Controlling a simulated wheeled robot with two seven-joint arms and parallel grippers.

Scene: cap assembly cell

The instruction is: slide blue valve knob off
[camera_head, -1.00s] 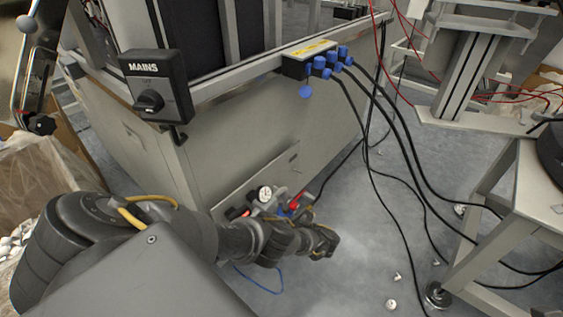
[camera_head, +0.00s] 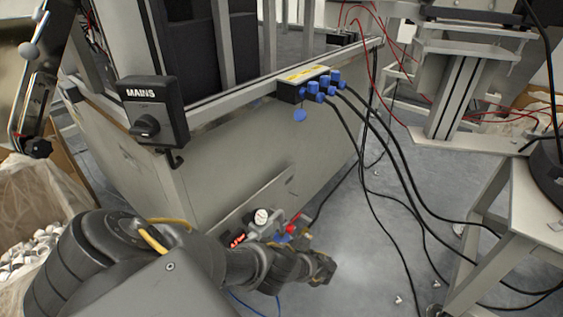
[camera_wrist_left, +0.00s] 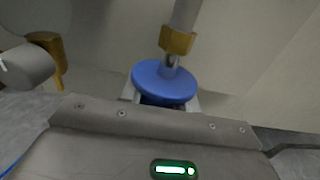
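The blue valve knob (camera_wrist_left: 163,82) is a round blue disc in the middle of the left wrist view, below a brass fitting (camera_wrist_left: 177,40) on a grey pipe. My left gripper (camera_wrist_left: 161,98) is right at the knob, with grey finger parts showing at both sides of its lower edge. Whether the fingers press on it is hidden by the disc. In the head view my left gripper (camera_head: 322,269) is low beside the valve assembly with its round gauge (camera_head: 262,216). The knob cannot be made out clearly there. My right gripper is in neither view.
A grey machine cabinet (camera_head: 225,160) stands behind the valves, with a MAINS switch box (camera_head: 153,108) and a block of blue connectors (camera_head: 303,85). Black cables (camera_head: 385,165) hang to the floor at right. A metal stand (camera_head: 490,225) is further right. A brass part (camera_wrist_left: 47,42) is left of the knob.

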